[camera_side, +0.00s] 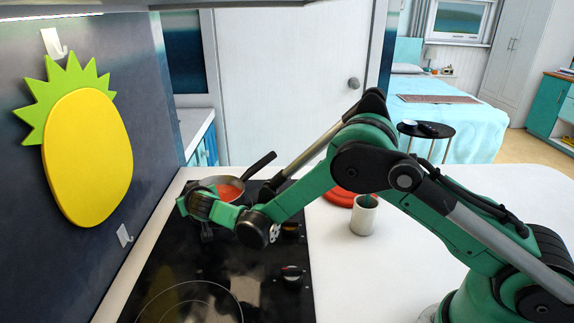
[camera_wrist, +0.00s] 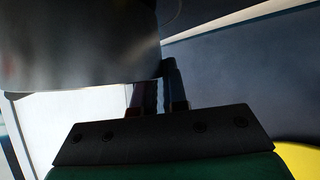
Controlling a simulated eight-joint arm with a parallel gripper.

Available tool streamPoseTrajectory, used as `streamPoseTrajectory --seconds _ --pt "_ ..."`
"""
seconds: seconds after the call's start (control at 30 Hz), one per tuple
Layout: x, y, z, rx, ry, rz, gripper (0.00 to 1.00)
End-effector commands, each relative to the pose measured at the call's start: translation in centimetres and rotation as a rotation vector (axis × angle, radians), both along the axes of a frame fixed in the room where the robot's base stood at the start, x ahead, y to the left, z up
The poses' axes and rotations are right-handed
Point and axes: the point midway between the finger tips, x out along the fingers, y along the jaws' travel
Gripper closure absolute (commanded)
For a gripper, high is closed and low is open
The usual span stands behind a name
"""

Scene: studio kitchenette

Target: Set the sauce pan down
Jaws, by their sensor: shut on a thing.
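The sauce pan (camera_side: 226,182) is a metal pan with red sauce inside and a dark long handle pointing up and right in the side view. It is at the far end of the black cooktop (camera_side: 168,268), partly hidden by my arm. In the wrist view the pan's grey metal body (camera_wrist: 80,45) fills the upper left, close to the camera. My gripper (camera_side: 203,222) is beside the pan's near side and shut on it. Its fingers (camera_wrist: 160,98) show in the wrist view, touching a dark part by the pan. I cannot tell whether the pan's base touches the cooktop.
A cup (camera_side: 364,215) and a red round thing (camera_side: 340,196) stand on the white counter (camera_side: 335,275) to the right. Knobs (camera_side: 291,274) line the cooktop's right side. A yellow pineapple-shaped board (camera_side: 88,158) hangs on the dark wall at left. The near cooktop is clear.

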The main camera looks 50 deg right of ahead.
Motion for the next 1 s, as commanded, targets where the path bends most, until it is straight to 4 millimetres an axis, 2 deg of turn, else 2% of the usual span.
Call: streamPoseTrajectory --seconds 0.03,0.1,0.13,0.43,0.57,1.0 --pt "0.0 0.0 0.0 0.000 0.000 0.000 0.83" --pt "0.0 0.0 0.0 0.000 0.000 0.000 0.63" --pt "0.0 0.0 0.0 0.000 0.000 0.000 0.60" --pt "0.0 0.0 0.1 0.000 0.000 0.000 0.60" --pt "-0.7 0.3 0.5 0.000 0.000 0.001 0.60" --pt "-7.6 2.5 4.4 -0.001 0.000 0.003 0.60"
